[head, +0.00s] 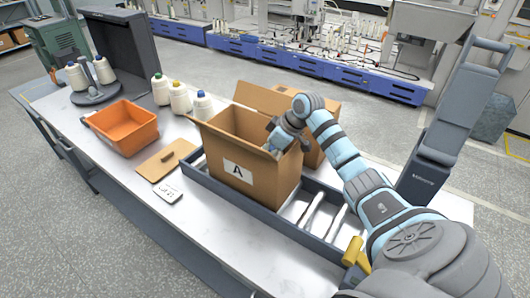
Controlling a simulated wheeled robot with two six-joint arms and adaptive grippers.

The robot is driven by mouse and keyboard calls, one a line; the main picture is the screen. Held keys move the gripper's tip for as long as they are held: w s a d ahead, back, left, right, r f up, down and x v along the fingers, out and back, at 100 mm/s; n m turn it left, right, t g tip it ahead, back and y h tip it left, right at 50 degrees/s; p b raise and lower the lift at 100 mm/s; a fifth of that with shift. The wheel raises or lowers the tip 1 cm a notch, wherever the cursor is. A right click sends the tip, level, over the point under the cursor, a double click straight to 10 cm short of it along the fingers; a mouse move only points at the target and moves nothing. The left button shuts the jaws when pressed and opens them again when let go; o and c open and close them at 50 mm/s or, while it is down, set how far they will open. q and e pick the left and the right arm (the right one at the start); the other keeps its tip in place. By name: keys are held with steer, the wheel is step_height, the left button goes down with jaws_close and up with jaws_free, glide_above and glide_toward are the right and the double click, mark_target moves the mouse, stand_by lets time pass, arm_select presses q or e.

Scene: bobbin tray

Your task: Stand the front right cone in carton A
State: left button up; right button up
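The carton's inside is mostly hidden. My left gripper is not in view.
An orange bin (125,127) and a brown clipboard-like board (166,160) lie left of the carton. More cones (103,70) stand on a grey stand at the far left. A second carton (320,125) stands behind carton A.

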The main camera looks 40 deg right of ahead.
steer(key=v, duration=1.2)
steer(key=shift+w, duration=0.1)
